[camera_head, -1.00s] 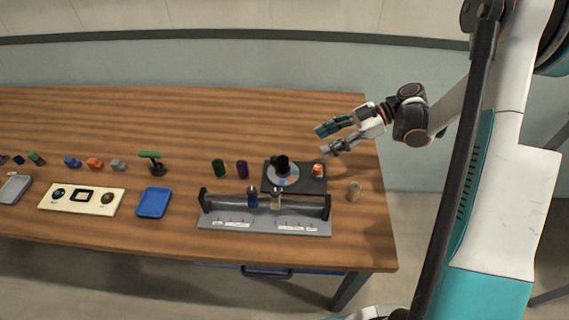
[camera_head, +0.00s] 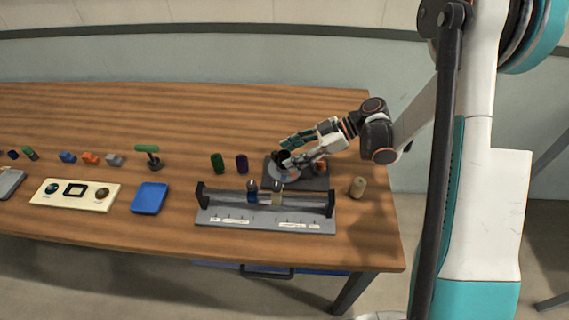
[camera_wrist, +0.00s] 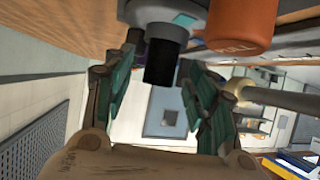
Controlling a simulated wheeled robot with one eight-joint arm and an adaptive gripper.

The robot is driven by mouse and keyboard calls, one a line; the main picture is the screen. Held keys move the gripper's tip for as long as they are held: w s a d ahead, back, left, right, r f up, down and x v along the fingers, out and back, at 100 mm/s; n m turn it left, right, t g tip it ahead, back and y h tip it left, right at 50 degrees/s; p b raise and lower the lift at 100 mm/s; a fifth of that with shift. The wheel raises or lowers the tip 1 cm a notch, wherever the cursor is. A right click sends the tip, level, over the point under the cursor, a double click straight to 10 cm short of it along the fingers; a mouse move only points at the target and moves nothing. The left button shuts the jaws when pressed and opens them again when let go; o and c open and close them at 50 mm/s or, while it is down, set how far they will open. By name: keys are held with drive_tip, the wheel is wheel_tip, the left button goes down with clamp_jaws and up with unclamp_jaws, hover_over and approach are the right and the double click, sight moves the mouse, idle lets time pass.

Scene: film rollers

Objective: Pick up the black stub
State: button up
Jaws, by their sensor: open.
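The black stub (camera_head: 283,157) stands on a pale disc (camera_head: 284,174) on the dark plate at the right of the table, partly covered by my gripper. My gripper (camera_head: 290,150) is open and reaches in from the right, with its green-padded fingers at the stub. In the wrist view the stub (camera_wrist: 160,63) appears between the two fingers of my gripper (camera_wrist: 160,80), with a gap on each side.
An orange cylinder (camera_wrist: 238,25) is close beside the stub. A grey rack (camera_head: 265,226) with a clear tube stands in front of the plate.

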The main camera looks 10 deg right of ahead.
drive_tip(key=shift+a+f, duration=0.3)
drive_tip(key=shift+a, duration=0.3)
drive_tip(key=shift+c, duration=0.6)
clamp_jaws()
drive_tip(key=shift+r, duration=0.15)
